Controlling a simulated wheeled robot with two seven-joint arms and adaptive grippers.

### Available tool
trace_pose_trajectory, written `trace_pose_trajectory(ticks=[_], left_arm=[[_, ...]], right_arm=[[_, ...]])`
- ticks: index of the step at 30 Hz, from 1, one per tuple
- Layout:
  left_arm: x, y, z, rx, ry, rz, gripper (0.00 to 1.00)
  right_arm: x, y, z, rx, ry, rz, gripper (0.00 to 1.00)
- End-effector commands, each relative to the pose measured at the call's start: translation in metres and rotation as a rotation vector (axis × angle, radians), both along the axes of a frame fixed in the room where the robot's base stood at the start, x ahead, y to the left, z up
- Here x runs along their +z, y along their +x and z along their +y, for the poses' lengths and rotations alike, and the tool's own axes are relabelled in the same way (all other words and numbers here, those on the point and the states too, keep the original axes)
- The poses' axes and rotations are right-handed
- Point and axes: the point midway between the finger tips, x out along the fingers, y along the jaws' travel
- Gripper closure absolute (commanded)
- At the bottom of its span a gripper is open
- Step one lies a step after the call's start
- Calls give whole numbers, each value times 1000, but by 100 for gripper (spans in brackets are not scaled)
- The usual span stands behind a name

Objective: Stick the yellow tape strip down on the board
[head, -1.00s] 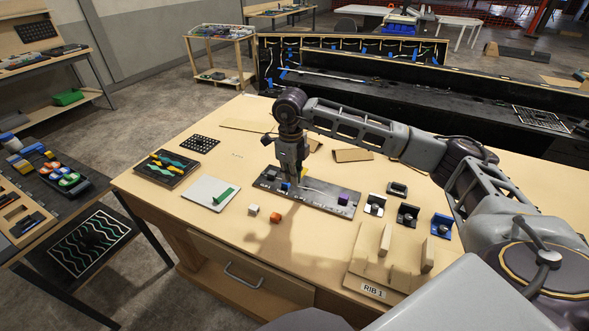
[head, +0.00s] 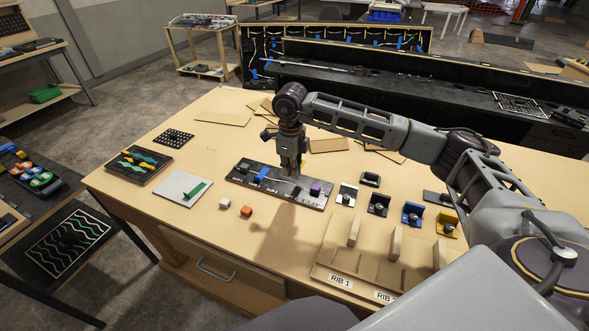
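My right gripper (head: 291,172) points down over the board, between the blue piece and the purple block. Its fingers are too small to tell whether they are open or hold something. Yellow and teal wavy strips (head: 129,154) show on a black pad (head: 138,178) at the table's left. I cannot tell whether one is the yellow tape strip. My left gripper is out of view.
A white plate with a green strip (head: 195,189) lies left of the board. White (head: 225,203) and orange (head: 246,211) cubes sit in front. Black, blue and yellow brackets (head: 446,224) and a wooden rib fixture (head: 340,262) are right.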

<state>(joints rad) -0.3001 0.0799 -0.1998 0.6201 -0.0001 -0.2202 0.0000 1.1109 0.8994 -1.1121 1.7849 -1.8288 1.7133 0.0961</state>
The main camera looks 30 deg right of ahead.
Motion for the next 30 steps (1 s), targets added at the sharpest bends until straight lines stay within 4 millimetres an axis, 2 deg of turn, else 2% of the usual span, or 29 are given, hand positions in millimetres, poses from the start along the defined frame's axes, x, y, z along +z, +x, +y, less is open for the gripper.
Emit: trace_pose_trajectory(ticks=[20,30], left_arm=[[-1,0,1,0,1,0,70],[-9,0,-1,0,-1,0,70]], right_arm=[[-2,1,0,23,0,0,100],[-20,1,0,22,0,0,100]])
